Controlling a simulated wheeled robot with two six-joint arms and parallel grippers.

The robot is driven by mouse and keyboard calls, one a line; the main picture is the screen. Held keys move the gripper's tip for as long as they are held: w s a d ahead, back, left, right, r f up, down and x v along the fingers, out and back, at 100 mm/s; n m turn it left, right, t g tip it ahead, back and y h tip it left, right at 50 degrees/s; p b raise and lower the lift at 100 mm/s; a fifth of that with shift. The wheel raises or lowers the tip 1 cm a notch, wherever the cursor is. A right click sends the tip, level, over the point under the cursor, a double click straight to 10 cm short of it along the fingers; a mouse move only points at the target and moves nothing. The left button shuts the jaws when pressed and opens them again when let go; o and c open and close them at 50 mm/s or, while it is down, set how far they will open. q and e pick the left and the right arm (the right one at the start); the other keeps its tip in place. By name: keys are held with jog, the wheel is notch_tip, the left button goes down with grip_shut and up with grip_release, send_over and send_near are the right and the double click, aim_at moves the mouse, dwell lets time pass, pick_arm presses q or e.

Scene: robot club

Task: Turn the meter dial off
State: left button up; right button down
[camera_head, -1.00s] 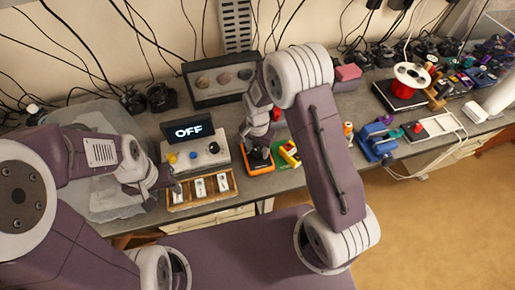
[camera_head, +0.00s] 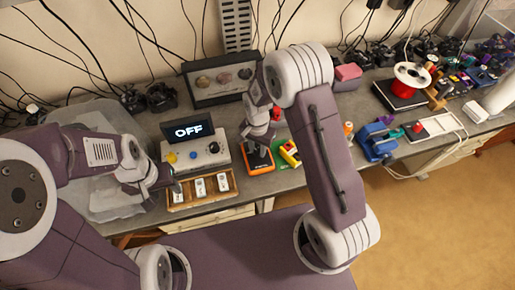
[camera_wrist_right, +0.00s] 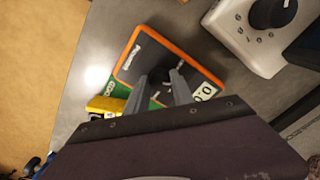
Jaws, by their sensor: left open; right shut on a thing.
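The meter (camera_head: 255,170) has an orange rim and a dark face and lies on the grey bench. In the right wrist view the meter (camera_wrist_right: 196,65) shows a small pale display reading about 0.0. My right gripper (camera_head: 257,155) reaches down onto the meter's face. In the wrist view its fingers (camera_wrist_right: 163,84) are shut on the small dial (camera_wrist_right: 159,77), which they mostly hide. I cannot read the dial's setting. My left gripper (camera_head: 172,188) is open and empty, near the left end of a wooden tray.
A screen (camera_head: 187,131) reading OFF stands behind a pale control box (camera_head: 205,165) with knobs. The wooden tray (camera_head: 203,202) is in front of it. A yellow and green item (camera_head: 289,153) lies close right of the meter. A dark display case (camera_head: 220,82) stands behind.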

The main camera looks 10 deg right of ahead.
jog(key=shift+w+r+n, duration=0.1)
jog(key=shift+n, duration=0.3)
jog(key=n, duration=0.3)
jog(key=shift+n, duration=2.3)
jog(key=shift+w+p, duration=0.1)
jog(key=shift+p, duration=0.2)
jog(key=c, duration=1.2)
grip_release()
jog(key=shift+o, duration=0.5)
